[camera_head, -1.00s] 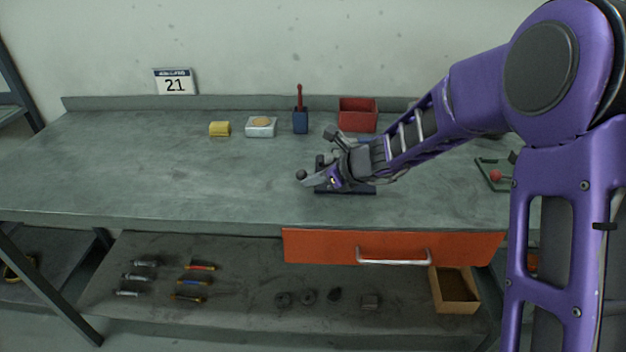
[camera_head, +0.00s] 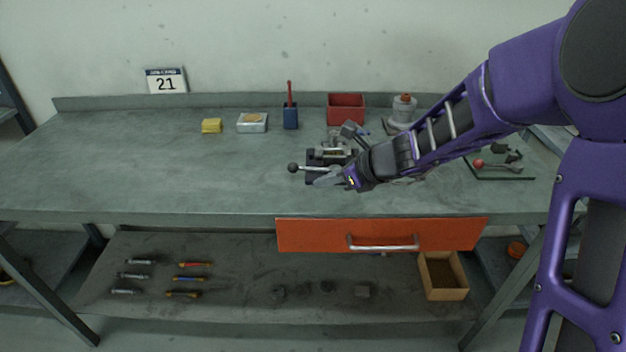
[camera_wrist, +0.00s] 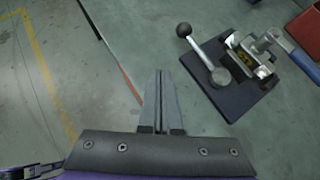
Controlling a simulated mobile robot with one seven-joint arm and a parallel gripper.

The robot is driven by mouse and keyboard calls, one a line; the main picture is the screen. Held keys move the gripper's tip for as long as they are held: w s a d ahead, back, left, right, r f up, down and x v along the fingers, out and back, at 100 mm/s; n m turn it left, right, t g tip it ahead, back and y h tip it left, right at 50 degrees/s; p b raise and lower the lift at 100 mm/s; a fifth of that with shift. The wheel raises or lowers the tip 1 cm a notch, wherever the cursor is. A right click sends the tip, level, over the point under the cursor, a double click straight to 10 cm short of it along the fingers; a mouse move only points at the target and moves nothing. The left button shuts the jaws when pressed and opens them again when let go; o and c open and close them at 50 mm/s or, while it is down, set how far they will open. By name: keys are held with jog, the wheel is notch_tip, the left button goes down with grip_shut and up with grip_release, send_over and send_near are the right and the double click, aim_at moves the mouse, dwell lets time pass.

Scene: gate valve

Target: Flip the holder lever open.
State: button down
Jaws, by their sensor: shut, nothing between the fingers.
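The holder (camera_head: 318,157) is a dark base plate with metal clamp parts, standing on the workbench and partly hidden behind my gripper in the head view. In the wrist view the holder's plate (camera_wrist: 232,98) is at the upper right. One ball knob (camera_head: 292,168) sticks out to the left in the head view. My gripper (camera_head: 318,182) is shut and empty, in front of the holder. In the wrist view its fingertips (camera_wrist: 161,71) are left of the lever, apart from it.
A red bin (camera_head: 346,108), a blue cup with a red-handled tool (camera_head: 290,117), a white tin (camera_head: 252,123), a yellow block (camera_head: 211,126) and a grey canister (camera_head: 403,112) stand along the back. An orange drawer (camera_head: 380,234) is below the front edge. The bench's left side is clear.

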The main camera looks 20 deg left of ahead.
jog(key=shift+s+d+r, duration=0.9)
jog(key=shift+d+r, duration=0.25)
jog(key=shift+w, duration=0.1)
